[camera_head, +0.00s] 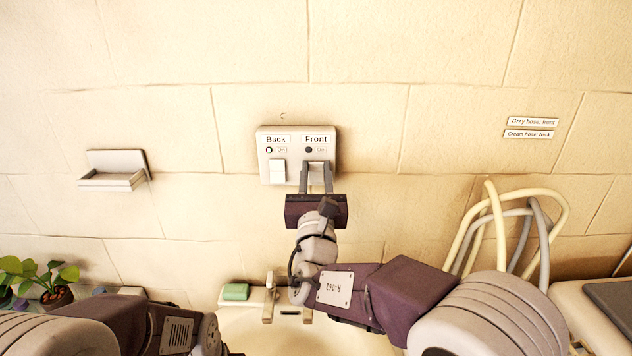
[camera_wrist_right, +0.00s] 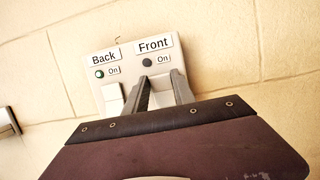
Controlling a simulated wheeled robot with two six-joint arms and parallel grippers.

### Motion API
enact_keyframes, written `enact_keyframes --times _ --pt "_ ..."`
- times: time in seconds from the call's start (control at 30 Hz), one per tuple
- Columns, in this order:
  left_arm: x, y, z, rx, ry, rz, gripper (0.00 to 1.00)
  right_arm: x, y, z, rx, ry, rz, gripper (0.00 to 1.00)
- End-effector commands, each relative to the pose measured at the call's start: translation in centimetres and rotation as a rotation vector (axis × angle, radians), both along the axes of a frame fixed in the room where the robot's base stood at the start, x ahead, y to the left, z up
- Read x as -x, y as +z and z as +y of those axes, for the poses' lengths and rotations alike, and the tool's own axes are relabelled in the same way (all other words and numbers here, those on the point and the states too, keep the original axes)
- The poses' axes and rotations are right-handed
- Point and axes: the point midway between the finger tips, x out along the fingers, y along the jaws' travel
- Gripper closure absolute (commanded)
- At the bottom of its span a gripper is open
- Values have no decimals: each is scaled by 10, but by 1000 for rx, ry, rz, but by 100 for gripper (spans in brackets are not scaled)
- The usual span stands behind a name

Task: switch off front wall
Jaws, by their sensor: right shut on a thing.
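A pale switch panel (camera_head: 297,142) is on the wall, with rockers under the labels Back and Front. The Back lamp (camera_head: 269,150) is green and the Front lamp (camera_head: 309,150) is dark; the wrist view shows the same. The Back rocker (camera_head: 277,171) is uncovered. My right gripper (camera_head: 316,173) is at the Front side, its two grey fingers around the Front rocker (camera_wrist_right: 161,84), which they partly hide. It is shut on that rocker. My left arm shows at the lower left, but its gripper is not visible.
A wall soap dish (camera_head: 113,180) is to the left. Grey and cream hoses (camera_head: 497,225) hang at the right, under two hose labels (camera_head: 530,128). A basin with a tap (camera_head: 269,297) and green soap (camera_head: 235,292) is below. A potted plant (camera_head: 55,295) stands lower left.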

Motion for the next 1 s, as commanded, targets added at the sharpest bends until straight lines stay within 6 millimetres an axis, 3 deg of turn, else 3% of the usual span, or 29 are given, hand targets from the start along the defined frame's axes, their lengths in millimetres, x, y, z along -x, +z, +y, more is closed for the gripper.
enact_keyframes --times 0.17,0.2,0.27,0.6,1.0 --pt "0 1 0 0 0 0 100 0 -1 0 2 0 3 100" --pt "0 1 0 0 0 0 100 0 -1 0 2 0 3 58" --pt "0 1 0 0 0 0 100 0 -1 0 2 0 3 47" --pt "0 -3 0 0 0 0 100 5 -3 1 1 2 2 47" --pt "0 -34 0 0 0 0 100 80 -26 1 1 3 1 47"
